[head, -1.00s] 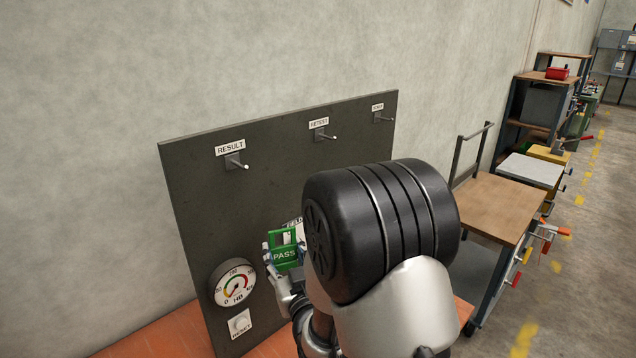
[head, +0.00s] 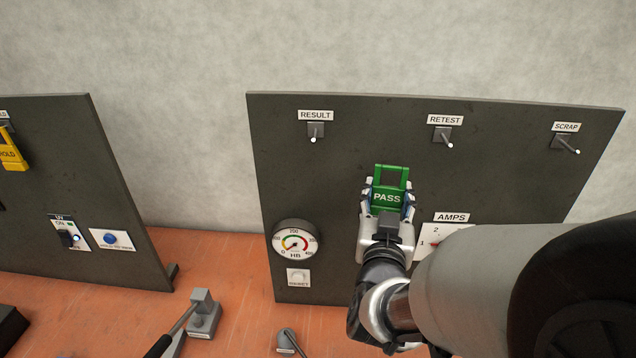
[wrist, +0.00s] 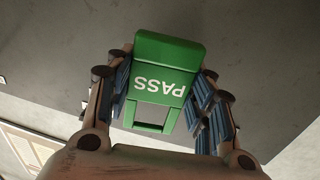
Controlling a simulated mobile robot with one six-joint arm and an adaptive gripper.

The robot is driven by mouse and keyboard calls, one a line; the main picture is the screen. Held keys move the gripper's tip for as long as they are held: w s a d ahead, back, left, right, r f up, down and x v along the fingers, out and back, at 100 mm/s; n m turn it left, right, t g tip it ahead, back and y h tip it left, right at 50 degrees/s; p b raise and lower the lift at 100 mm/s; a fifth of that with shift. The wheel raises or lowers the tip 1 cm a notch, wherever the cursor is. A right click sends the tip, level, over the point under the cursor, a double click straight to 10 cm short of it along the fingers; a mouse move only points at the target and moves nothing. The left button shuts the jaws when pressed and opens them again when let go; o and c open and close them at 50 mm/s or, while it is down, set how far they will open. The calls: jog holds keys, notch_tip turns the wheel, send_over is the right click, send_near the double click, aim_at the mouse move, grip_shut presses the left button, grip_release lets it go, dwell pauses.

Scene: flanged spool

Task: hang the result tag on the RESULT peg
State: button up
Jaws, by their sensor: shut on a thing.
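The green PASS tag (head: 387,198) is held upright in front of the dark panel, with its open loop at the top. My gripper (head: 388,200) is shut on it, with a finger on each side. In the wrist view the tag (wrist: 163,80) sits between the blue-padded fingers of my gripper (wrist: 165,95). The RESULT peg (head: 315,132) is bare, under its white label, up and to the left of the tag. The tag is apart from the peg.
The dark panel (head: 290,190) also carries a bare RETEST peg (head: 443,137), a SCRAP peg (head: 565,145), an HB gauge (head: 297,241) and an AMPS dial partly hidden by my arm. A second panel (head: 60,180) with a yellow HOLD tag (head: 12,155) stands left. A small lever (head: 203,315) is on the orange bench.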

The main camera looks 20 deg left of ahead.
jog(key=s+a+r+n+y+p, duration=0.25)
jog(key=s+a+r, duration=0.35)
jog(key=s+a, duration=0.55)
jog(key=b, duration=0.2)
send_near(316, 153)
jog(key=shift+r, duration=0.6)
jog(key=shift+m, duration=0.45)
jog(key=shift+p+x, duration=0.45)
jog(key=shift+x, duration=2.25)
jog(key=shift+w+a+f+b, duration=0.2)
jog(key=shift+w+f+b, duration=0.4)
jog(key=shift+w, duration=0.1)
jog(key=o, duration=1)
jog(key=shift+g, duration=0.3)
